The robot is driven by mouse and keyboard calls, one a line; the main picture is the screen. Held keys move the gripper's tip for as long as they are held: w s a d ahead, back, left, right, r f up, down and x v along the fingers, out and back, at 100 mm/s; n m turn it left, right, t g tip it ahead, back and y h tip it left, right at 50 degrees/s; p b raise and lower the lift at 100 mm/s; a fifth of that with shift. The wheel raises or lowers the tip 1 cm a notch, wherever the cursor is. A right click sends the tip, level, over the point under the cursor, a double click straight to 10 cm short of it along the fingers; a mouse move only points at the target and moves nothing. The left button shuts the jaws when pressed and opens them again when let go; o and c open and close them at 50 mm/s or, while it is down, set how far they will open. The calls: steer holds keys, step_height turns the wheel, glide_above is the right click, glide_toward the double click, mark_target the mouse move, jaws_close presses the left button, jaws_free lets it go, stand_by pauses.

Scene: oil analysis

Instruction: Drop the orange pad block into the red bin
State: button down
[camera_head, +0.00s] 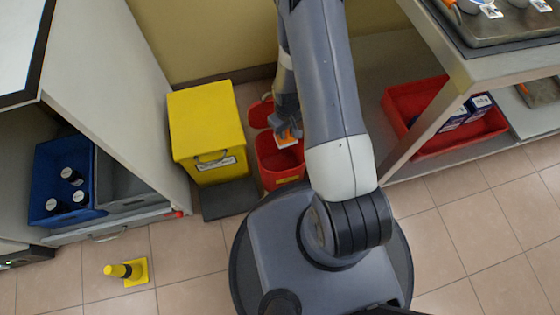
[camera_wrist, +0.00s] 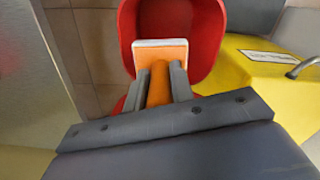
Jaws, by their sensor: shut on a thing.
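The orange pad block (camera_wrist: 161,58) has a pale edge and an orange stem. My gripper (camera_wrist: 160,75) is shut on it, with one grey finger on each side of the stem. In the wrist view the block shows against the open mouth of the red bin (camera_wrist: 205,30). In the head view the red bin (camera_head: 278,165) stands on the floor, and my gripper (camera_head: 285,130) with the orange pad block (camera_head: 286,139) is over its opening. My arm hides part of the bin's right side.
A yellow bin (camera_head: 208,125) stands directly left of the red bin, with a dark pedal at its foot. A red tray (camera_head: 400,100) with boxes lies on a shelf to the right. A blue crate (camera_head: 50,165) is at left.

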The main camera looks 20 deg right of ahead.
mark_target(286, 139)
steer(key=shift+w+f, duration=0.15)
steer(key=shift+f, duration=0.25)
steer(key=shift+f+b, duration=2.15)
steer(key=shift+f, duration=0.75)
steer(key=c, duration=1.1)
jaws_free()
steer(key=shift+c, duration=0.2)
step_height(286, 139, up, 11)
steer(key=p, duration=0.4)
steer(key=shift+f, duration=0.1)
